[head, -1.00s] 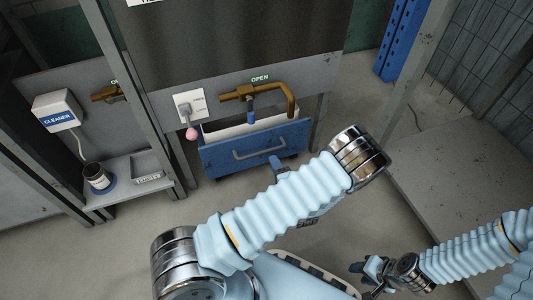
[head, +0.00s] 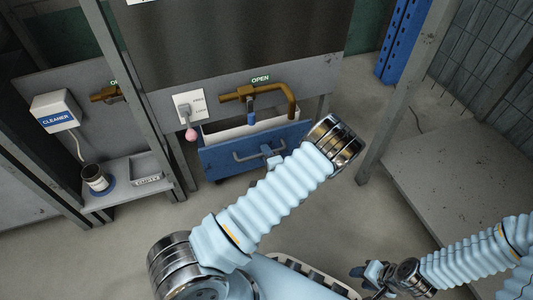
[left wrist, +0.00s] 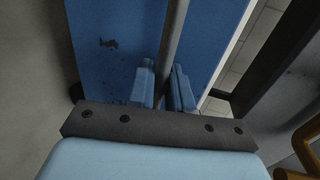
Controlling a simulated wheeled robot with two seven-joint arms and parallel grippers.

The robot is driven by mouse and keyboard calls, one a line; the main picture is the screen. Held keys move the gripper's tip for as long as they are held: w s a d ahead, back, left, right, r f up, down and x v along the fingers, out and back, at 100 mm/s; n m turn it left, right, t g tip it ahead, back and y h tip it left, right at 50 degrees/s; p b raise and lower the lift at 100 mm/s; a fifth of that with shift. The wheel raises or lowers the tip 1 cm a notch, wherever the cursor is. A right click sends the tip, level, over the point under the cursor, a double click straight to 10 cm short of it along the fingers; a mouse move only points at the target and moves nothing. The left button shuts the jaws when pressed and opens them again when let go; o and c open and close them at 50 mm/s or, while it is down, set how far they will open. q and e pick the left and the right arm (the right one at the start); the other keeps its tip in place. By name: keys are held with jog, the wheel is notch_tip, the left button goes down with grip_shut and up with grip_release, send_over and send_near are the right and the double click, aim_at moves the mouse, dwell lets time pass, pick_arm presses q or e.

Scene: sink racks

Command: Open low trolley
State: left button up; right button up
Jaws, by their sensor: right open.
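The low trolley (head: 225,158) is a blue-fronted box under the steel cabinet, with a grey bar handle (head: 245,157) across its front. My left gripper (head: 272,155) is at the right part of this handle, partly hidden by my forearm. In the left wrist view its two blue fingers (left wrist: 164,88) lie on either side of the handle bar (left wrist: 172,40), close to the blue front (left wrist: 115,45). Whether they press on the bar is unclear. My right gripper (head: 362,272) is open and empty, low over the floor at the lower right.
A shelf with a cup (head: 95,177) stands left. A post (head: 400,100) and grey platform (head: 450,170) stand right. The floor before the trolley is clear.

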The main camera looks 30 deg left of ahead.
pick_arm(q)
grip_shut()
jog(key=f+p+v, duration=0.1)
jog(key=f+v, duration=0.1)
jog(key=v, duration=0.8)
jog(key=f+v, duration=0.2)
jog(key=v, duration=0.9)
jog(key=shift+s+d+f+p, duration=0.15)
jog(key=shift+s+d+p, duration=0.1)
jog(key=shift+s+p, duration=0.1)
jog(key=o, duration=0.6)
grip_release()
jog(key=shift+c, duration=0.2)
